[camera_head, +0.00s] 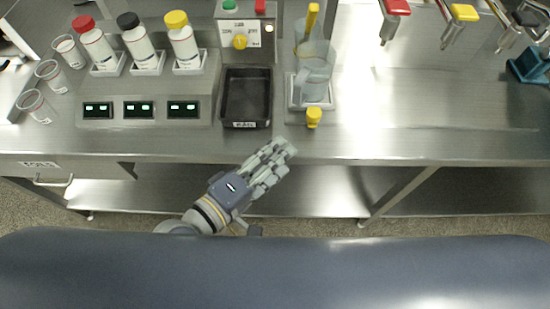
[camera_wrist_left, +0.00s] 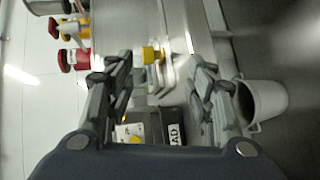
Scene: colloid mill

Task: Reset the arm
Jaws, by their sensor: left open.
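My left gripper (camera_head: 278,157) is in front of the steel table's front edge, just below the black tray in the head view. In the left wrist view the two fingers of the left gripper (camera_wrist_left: 160,85) stand apart with nothing held between them. The table's yellow valve knob (camera_wrist_left: 151,54) and the black tray (camera_wrist_left: 168,122) show beyond the fingers. My right gripper does not show in either view.
The black tray (camera_head: 247,88), a clear pitcher (camera_head: 314,75) and a control box with a yellow knob (camera_head: 240,41) stand behind the gripper. Bottles with red, black and yellow caps (camera_head: 176,20) and several cups stand left.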

